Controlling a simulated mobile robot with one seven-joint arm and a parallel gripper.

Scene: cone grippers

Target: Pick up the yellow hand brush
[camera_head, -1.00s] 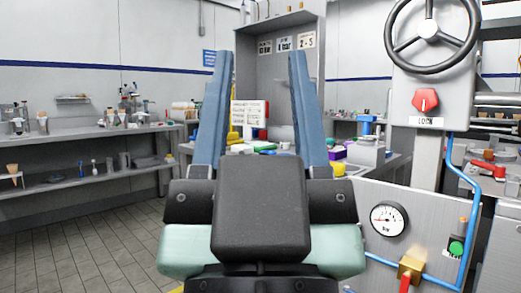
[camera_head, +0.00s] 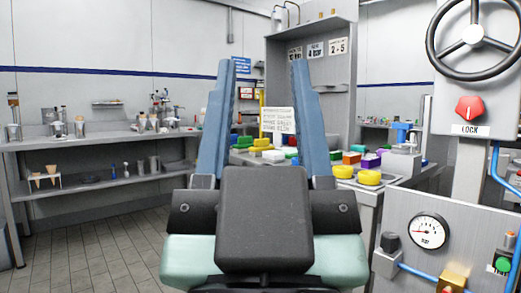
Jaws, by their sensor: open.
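My gripper (camera_head: 263,65) is in the middle of the camera_head view. Its two long blue fingers stand wide apart with nothing between their tips. Beyond the fingers, a table (camera_head: 368,199) carries several coloured pieces. I cannot tell which of these, if any, is the yellow hand brush. The gripper body and the right finger hide part of the table.
A grey panel with a gauge (camera_head: 430,231), a red lock knob (camera_head: 469,107) and a handwheel (camera_head: 474,40) stands close on the right. Long shelves (camera_head: 95,185) with bottles and tools line the left wall. The tiled floor (camera_head: 100,245) at left is clear.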

